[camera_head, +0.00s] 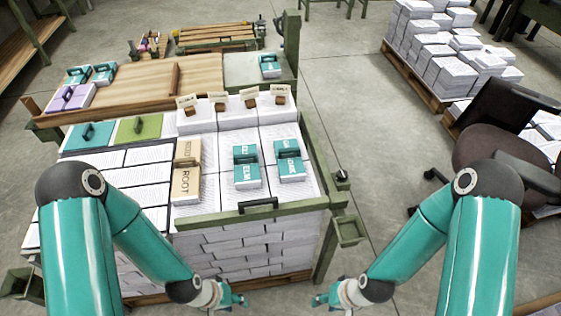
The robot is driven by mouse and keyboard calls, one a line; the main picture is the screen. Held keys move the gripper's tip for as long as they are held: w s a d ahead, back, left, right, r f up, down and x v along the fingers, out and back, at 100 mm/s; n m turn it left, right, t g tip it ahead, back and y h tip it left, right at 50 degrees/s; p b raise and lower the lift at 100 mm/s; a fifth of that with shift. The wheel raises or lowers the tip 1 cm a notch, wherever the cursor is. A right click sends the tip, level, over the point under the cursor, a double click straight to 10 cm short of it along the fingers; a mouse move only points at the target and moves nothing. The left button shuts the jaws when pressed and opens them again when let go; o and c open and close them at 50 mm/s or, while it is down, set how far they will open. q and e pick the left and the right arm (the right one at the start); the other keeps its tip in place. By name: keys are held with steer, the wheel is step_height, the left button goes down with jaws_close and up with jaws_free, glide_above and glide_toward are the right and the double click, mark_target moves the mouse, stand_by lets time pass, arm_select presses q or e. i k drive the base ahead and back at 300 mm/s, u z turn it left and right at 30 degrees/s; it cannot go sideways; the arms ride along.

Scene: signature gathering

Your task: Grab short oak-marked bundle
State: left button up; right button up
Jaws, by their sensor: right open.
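Two teal bundles with dark handles lie on the white paper stacks in the middle. The left teal bundle (246,176) seems to read ELM. The right teal bundle (291,170) has a label I cannot read for sure. A tan bundle (184,186) marked ROOT lies to their left. I cannot tell which bundle carries the oak mark. My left gripper (241,300) is low in front of the stacks, apart from all bundles; its jaw opening is unclear. My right gripper (319,300) is open and empty, low to the right of it.
A green-framed cart rail (258,208) edges the stacks at the front. Teal and green folders (138,128) lie at the back left. Small signs on wooden blocks (220,103) stand behind the bundles. An office chair (505,150) and a paper pallet (440,95) are at the right.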

mark_target(289, 160)
steer(key=z, duration=1.6)
steer(key=i, duration=0.1)
steer(key=u, duration=2.9)
steer(key=k, duration=1)
steer(key=z, duration=0.45)
steer(key=i, duration=1.25)
steer(key=z, duration=0.05)
